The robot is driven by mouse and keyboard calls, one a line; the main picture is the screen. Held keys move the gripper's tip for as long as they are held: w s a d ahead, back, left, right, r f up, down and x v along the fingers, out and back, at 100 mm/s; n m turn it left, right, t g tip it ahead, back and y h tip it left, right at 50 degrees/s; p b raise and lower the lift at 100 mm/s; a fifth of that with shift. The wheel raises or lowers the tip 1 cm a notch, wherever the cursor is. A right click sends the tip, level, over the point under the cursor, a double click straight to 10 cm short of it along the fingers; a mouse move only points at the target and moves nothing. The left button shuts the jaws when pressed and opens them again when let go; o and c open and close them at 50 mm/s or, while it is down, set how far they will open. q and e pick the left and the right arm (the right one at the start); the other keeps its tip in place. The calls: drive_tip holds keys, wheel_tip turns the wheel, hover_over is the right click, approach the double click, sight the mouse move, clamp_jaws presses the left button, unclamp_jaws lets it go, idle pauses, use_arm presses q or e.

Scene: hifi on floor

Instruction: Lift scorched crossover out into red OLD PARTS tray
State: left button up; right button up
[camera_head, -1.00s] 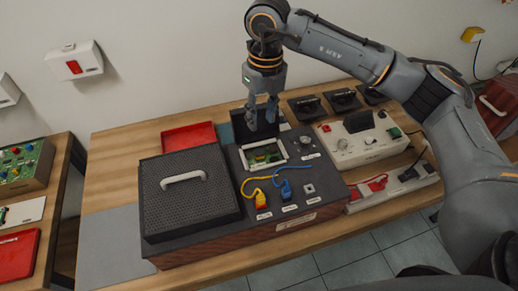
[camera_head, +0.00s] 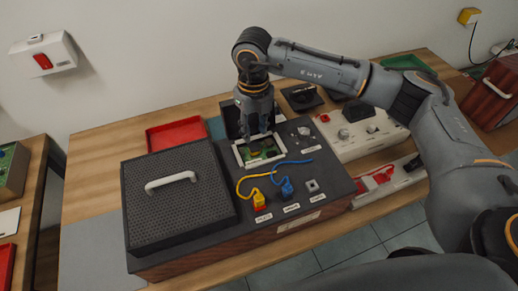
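The crossover (camera_head: 259,150) is a green board with small parts, seated in a white-framed opening (camera_head: 279,157) in the top of the dark hifi cabinet (camera_head: 225,238). Any scorching is too small to make out. My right gripper (camera_head: 258,134) points down just above the far part of the board. Its fingers look apart with nothing clearly between them; whether they touch the board I cannot tell. The red tray (camera_head: 177,134) lies empty on the table behind the cabinet, left of my gripper. Its label is not readable. My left gripper is out of view.
A black grille with a white handle (camera_head: 171,181) covers the cabinet's left part. Yellow (camera_head: 259,200) and blue (camera_head: 287,188) plugs with wires stand in front of the opening. A white instrument (camera_head: 362,132) and a red-leaded strip (camera_head: 378,178) are at right.

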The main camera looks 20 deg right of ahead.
sight(255, 146)
drive_tip(key=shift+w+f, duration=0.15)
drive_tip(key=shift+f, duration=0.75)
drive_tip(key=f+p, duration=0.1)
drive_tip(key=f, duration=0.2)
drive_tip(key=f+p, duration=0.1)
drive_tip(key=shift+s+f+p, duration=0.25)
drive_tip(key=shift+f+p, duration=0.05)
drive_tip(key=shift+f, duration=0.1)
drive_tip(key=shift+w+f, duration=0.1)
drive_tip(key=shift+f, duration=0.2)
clamp_jaws()
